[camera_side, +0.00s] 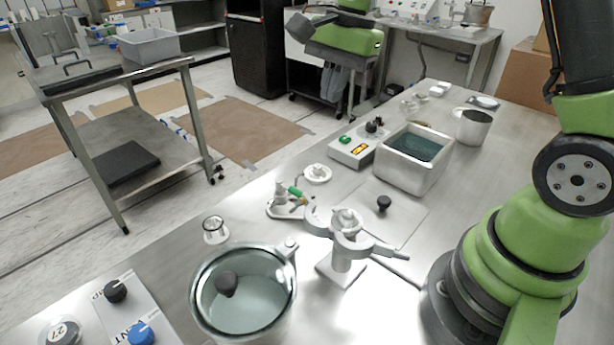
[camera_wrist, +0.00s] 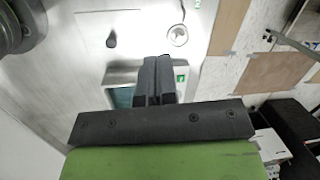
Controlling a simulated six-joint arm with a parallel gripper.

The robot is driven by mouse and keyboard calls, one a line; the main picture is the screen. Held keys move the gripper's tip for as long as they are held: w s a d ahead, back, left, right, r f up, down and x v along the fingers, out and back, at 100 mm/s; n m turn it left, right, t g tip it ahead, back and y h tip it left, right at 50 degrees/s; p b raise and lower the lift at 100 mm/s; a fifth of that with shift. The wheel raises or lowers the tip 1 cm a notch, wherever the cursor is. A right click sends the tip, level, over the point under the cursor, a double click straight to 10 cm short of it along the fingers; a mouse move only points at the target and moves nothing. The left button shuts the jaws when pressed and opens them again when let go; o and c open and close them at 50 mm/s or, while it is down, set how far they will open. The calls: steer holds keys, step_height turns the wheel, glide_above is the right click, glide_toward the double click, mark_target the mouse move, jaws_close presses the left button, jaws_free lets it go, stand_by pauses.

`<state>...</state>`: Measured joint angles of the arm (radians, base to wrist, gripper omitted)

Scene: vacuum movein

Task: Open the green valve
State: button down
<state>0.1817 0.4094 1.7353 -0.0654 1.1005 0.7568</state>
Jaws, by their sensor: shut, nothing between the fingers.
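The green valve (camera_side: 295,191) shows in the side view as a small green handle on a white fitting, beside a pale clamp stand (camera_side: 341,262). Whether it is turned open or shut is too small to tell. I cannot make it out in the wrist view. My gripper (camera_wrist: 156,62) shows in the wrist view with its two dark fingers together and nothing between them. It hangs over the area of the metal bath (camera_wrist: 115,73) and the control box, apart from the valve.
The metal bath also stands in the side view (camera_side: 405,182), with a control box (camera_side: 353,152) left of it. A large glass vessel (camera_side: 243,290), a small glass jar (camera_side: 215,230) and a panel of knobs (camera_side: 116,292) stand at the front. A metal cup (camera_side: 473,128) is at the back right.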

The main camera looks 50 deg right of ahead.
steer(key=f, duration=0.1)
steer(key=w+d+f+m, duration=0.1)
steer(key=f, duration=0.1)
steer(key=w+f+m+g, duration=0.1)
steer(key=f, duration=0.1)
steer(key=shift+d, duration=0.3)
glide_toward(293, 192)
steer(key=d+f, duration=0.1)
steer(key=f, duration=0.1)
steer(key=d+f, duration=0.1)
steer(key=f, duration=0.1)
steer(key=s+d+f, duration=0.1)
steer(key=d, duration=0.1)
steer(key=shift+f, duration=0.4)
steer(key=shift+a+f, duration=0.25)
steer(key=shift+a, duration=0.25)
steer(key=shift+a+f, duration=0.3)
steer(key=shift+a, duration=0.25)
steer(key=shift+a+f, duration=0.3)
steer(key=shift+a, duration=0.15)
